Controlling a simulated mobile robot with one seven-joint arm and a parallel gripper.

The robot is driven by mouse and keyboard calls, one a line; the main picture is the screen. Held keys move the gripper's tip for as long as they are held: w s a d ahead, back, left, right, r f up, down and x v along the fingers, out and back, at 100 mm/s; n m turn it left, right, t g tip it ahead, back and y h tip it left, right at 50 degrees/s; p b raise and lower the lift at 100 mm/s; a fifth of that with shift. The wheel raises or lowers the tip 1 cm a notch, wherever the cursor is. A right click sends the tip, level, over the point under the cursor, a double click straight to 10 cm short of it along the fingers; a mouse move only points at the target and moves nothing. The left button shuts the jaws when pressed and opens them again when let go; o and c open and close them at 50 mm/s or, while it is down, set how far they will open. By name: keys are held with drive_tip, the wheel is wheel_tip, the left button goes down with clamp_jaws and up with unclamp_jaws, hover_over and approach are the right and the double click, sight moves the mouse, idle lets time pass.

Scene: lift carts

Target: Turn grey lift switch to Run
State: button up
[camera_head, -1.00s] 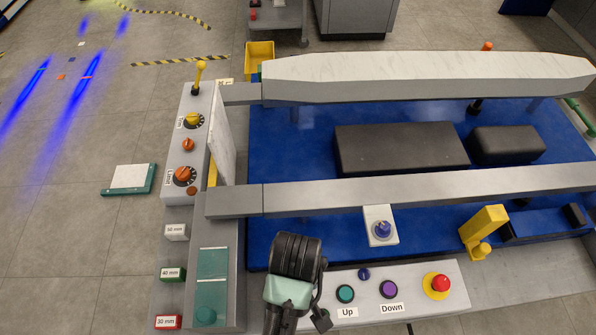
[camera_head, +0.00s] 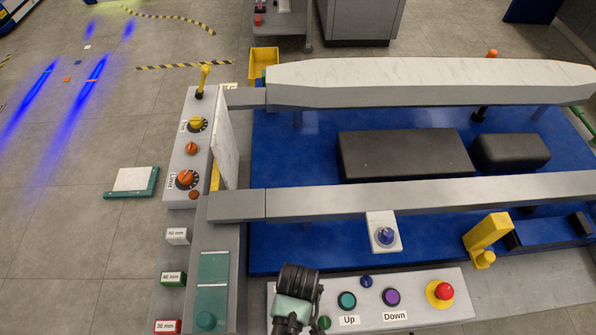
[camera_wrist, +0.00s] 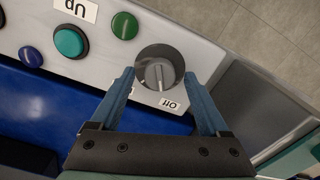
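The grey lift switch (camera_wrist: 159,74) is a round grey knob on the panel, seen in the wrist view with a label reading Off (camera_wrist: 170,104) beside it. A Run label cannot be made out. My gripper (camera_wrist: 160,84) is open, with its two blue fingers reaching toward either side of the knob. Whether they touch it cannot be told. In the head view my gripper (camera_head: 292,318) is over the left end of the control panel (camera_head: 425,312), and my wrist hides the switch there.
The panel also bears a teal Up button (camera_head: 347,300), a purple Down button (camera_head: 391,297), a red stop button (camera_head: 445,292) and a green button (camera_wrist: 124,26) close to the switch. A blue knob (camera_head: 384,235) and a yellow lever (camera_head: 487,232) stand farther back. A side console (camera_head: 200,115) stands left.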

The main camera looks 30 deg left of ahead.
clamp_jaws()
drive_tip(key=shift+r+m+p, duration=0.1)
drive_tip(key=shift+m+p, duration=0.2)
drive_tip(key=shift+m, duration=0.1)
drive_tip(key=shift+m+p, duration=0.65)
drive_tip(key=shift+m, duration=0.35)
drive_tip(key=m+p, duration=0.1)
drive_tip(key=m, duration=0.2)
drive_tip(key=shift+p, duration=0.3)
drive_tip(key=m+p, duration=0.1)
drive_tip(key=m, duration=0.5)
drive_tip(key=shift+w+p, duration=0.1)
drive_tip(key=shift+p, duration=0.2)
unclamp_jaws()
